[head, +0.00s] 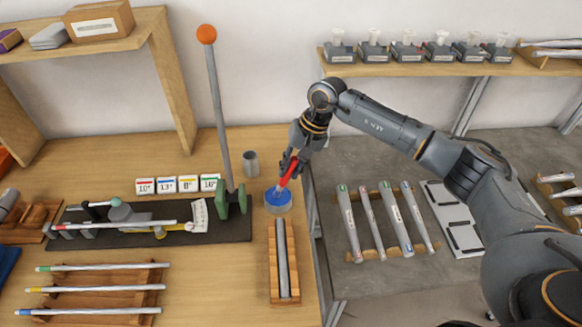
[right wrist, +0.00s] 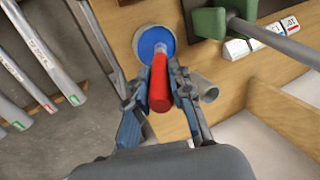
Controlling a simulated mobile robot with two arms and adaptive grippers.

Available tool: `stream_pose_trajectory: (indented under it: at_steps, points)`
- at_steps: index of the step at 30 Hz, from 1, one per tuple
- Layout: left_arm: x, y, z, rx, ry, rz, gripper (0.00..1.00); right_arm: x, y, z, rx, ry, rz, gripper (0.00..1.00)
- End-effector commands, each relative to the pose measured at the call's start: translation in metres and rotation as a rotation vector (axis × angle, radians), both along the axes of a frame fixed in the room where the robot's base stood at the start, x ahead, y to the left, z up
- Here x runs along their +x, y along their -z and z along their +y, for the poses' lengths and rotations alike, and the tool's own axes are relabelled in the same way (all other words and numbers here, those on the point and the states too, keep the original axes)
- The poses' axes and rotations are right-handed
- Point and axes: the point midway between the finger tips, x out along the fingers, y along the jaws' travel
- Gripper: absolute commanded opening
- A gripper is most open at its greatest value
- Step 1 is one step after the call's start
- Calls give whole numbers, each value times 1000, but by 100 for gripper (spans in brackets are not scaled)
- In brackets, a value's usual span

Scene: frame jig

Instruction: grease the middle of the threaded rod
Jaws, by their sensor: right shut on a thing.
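My right gripper (head: 290,164) is shut on the red handle of a brush (head: 286,176). The red handle also shows between the fingers in the right wrist view (right wrist: 160,88). The brush points down into the mouth of a round pot with blue inside (head: 278,208), also seen in the right wrist view (right wrist: 143,43). Whether its tip touches the blue is hard to tell. A dark grey rod (head: 282,262), likely the threaded rod, lies in a wooden cradle (head: 272,270) just in front of the pot. Its thread is too small to make out. My left gripper is not in view.
A grey metal cup (head: 250,164) stands behind the pot. Left is a green-footed lever with an orange knob (head: 206,35) on a dark board (head: 236,226). Colour-tipped rods lie on wooden racks (head: 150,276). The grey table (head: 350,275) at right holds several tubes.

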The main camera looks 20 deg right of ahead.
Motion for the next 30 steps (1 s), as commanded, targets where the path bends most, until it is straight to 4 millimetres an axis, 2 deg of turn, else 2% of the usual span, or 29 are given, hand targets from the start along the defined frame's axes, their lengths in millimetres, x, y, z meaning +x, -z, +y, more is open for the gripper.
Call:
stream_pose_trajectory:
  at_steps: [30]
  points:
    - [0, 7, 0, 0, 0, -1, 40, -2, 3, 0, -3, -2, 6, 0]
